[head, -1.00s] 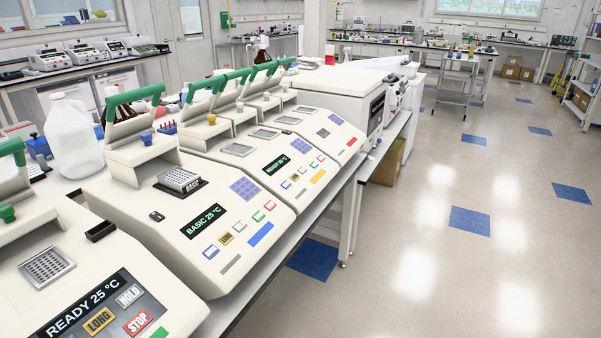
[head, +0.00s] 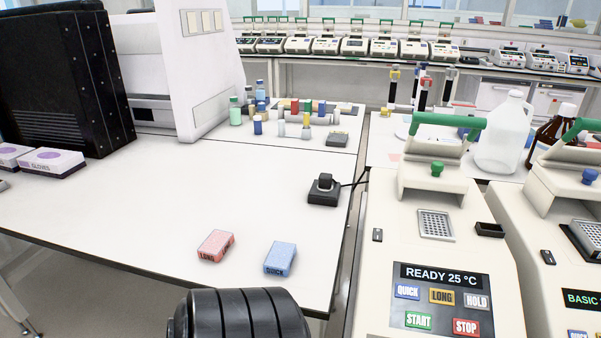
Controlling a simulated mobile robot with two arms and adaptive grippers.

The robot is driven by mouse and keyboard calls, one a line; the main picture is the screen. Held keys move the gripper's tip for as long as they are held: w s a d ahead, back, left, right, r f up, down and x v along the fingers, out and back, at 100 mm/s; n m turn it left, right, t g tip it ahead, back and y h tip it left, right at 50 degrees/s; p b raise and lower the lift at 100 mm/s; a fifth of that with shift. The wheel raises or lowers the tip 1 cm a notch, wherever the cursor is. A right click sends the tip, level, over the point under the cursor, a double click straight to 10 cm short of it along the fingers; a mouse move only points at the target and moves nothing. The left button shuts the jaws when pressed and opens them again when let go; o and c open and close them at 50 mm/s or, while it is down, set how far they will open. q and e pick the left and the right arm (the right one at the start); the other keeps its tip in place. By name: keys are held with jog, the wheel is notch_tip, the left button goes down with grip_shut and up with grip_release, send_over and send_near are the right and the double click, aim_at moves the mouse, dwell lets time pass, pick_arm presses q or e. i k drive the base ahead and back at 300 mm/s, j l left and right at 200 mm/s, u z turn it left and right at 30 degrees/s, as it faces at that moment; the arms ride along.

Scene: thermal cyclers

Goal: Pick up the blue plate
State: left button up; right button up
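The blue plate (head: 281,257) is a small blue block marked "QUICK" on its front face. It lies flat near the front edge of the white table (head: 120,215), in the lower middle of the head view. Nothing touches it. A black ribbed part of my own body shows just below it at the bottom edge. Neither of my grippers is in view.
A red block (head: 216,246) marked "LONG" lies just left of the blue plate. A small black device (head: 324,193) with a cable sits behind. A thermal cycler (head: 440,270) stands to the right across a gap. Bare tabletop surrounds the blocks.

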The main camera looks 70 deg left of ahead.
aim_at(279, 261)
jog(key=u, duration=2.4)
